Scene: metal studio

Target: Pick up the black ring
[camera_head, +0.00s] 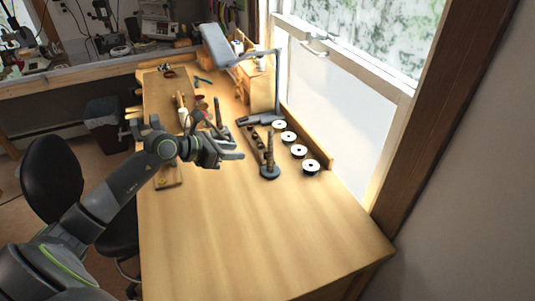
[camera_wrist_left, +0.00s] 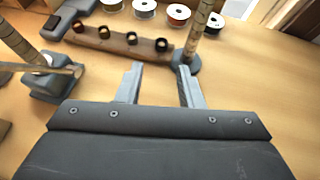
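Several small dark rings stand in a row on a wooden strip (camera_wrist_left: 115,43) in the left wrist view; the one at the right end (camera_wrist_left: 161,45) looks black, with a gold-lit inside. The strip (camera_head: 250,138) also shows in the head view, where the rings are too small to tell apart by colour. My left gripper (camera_wrist_left: 158,70) is open and empty, its fingertips on the near side of the strip, apart from the rings. In the head view it (camera_head: 236,157) is over the bench, left of the tapered post. My right gripper is not in view.
A tapered post on a round base (camera_wrist_left: 186,62) stands just right of the strip; it shows in the head view (camera_head: 269,172). Another tool with a grey block base (camera_wrist_left: 52,82) is at left. White spools (camera_head: 311,166) line the window side. The front bench (camera_head: 260,240) is clear.

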